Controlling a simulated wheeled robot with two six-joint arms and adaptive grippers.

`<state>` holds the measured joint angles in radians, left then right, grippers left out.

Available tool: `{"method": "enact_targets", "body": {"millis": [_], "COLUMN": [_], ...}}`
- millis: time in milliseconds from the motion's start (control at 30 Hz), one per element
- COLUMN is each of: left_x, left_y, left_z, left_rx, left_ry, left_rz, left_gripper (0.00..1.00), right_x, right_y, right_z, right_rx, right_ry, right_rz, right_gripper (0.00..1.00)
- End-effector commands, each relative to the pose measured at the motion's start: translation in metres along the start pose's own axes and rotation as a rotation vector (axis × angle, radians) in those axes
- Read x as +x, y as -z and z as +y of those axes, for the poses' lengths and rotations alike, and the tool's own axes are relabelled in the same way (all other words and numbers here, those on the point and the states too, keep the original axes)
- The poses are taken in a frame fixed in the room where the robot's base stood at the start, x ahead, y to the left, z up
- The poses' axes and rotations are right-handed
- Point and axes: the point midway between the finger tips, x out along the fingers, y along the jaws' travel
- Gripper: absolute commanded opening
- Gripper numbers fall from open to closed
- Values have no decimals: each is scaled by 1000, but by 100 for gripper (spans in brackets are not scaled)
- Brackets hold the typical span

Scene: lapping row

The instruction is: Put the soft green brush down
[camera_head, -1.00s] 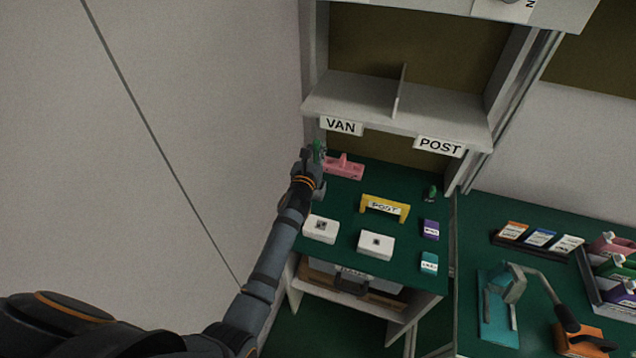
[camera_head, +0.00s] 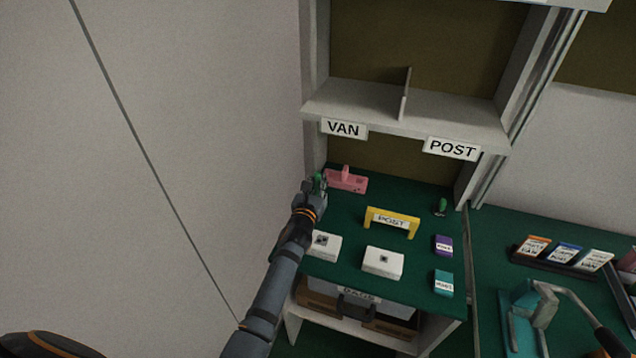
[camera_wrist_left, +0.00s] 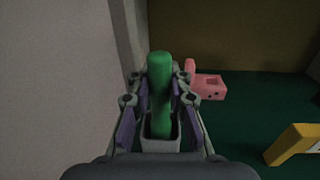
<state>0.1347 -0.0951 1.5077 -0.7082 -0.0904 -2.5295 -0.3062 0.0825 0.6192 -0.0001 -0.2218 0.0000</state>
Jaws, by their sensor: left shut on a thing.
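The soft green brush (camera_wrist_left: 160,85) stands upright between the fingers of my left gripper (camera_wrist_left: 160,105) in the left wrist view. My left gripper is shut on it. In the head view the brush (camera_head: 319,182) shows as a small green shape at the tip of my left gripper (camera_head: 316,190), near the left edge of the green bench top (camera_head: 340,220). I cannot tell whether the brush's lower end touches the bench. My right gripper is not in view.
A pink tool (camera_head: 346,181) lies just behind the gripper. The wall is close on the left.

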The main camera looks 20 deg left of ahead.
Motion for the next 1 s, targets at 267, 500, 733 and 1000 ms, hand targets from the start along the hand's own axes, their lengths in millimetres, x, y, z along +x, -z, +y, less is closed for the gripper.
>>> {"method": "enact_targets", "body": {"millis": [267,500,733,1000], "left_x": [0,0,-36,-98], "left_y": [1,-1,-4,-3], "left_z": [0,0,0,0], "left_rx": [1,0,0,0], "left_ry": [0,0,0,-1], "left_rz": [0,0,4,3], "left_gripper": [41,41,41,41], "right_x": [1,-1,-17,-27], "right_y": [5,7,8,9], "right_z": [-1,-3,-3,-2], "right_rx": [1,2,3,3], "right_ry": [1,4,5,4], "right_rz": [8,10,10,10], "right_gripper": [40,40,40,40]}}
